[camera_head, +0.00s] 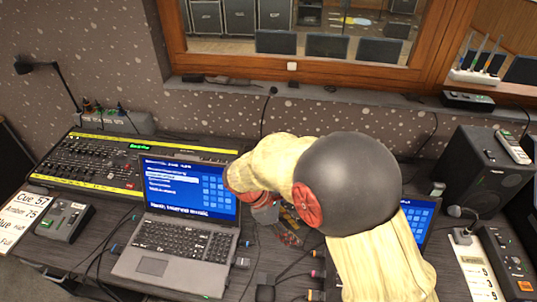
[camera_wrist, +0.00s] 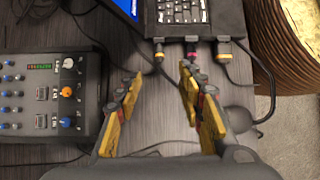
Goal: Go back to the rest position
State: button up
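My gripper (camera_wrist: 160,88) shows in the wrist view with its two yellow-padded fingers spread apart over the dark desk. Nothing is between the fingers; a bare strip of desk shows there. In the head view my bent arm covers the middle of the desk and largely hides the gripper. The lighting console (camera_head: 100,160), with yellow edges and a green display, lies at the left in the head view, apart from my arm.
An open laptop (camera_head: 185,240) stands just left of my arm; another screen (camera_head: 420,215) is partly hidden behind it. A small mixer (camera_wrist: 50,95) lies left of the gripper in the wrist view. Cables cross the desk. A speaker (camera_head: 485,175) stands at the right, below the window.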

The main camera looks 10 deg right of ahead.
jog(key=s+a+r+m+y, duration=0.1)
jog(key=s+a+m+y, duration=0.1)
jog(key=s+m, duration=0.3)
jog(key=s+d+r+m+t+y, duration=0.2)
jog(key=s+d+r+m+t, duration=0.1)
jog(key=r, duration=0.7)
jog(key=s+d+r+m+t+y, duration=0.2)
jog(key=s+r+m, duration=0.4)
jog(key=r, duration=0.5)
jog(key=s+d+t, duration=0.1)
jog(key=t, duration=0.1)
jog(key=shift+s+d+m+t, duration=0.15)
jog(key=shift+m+t, duration=0.15)
jog(key=shift+t, duration=0.1)
jog(key=shift+c, duration=0.9)
jog(key=shift+d, duration=0.15)
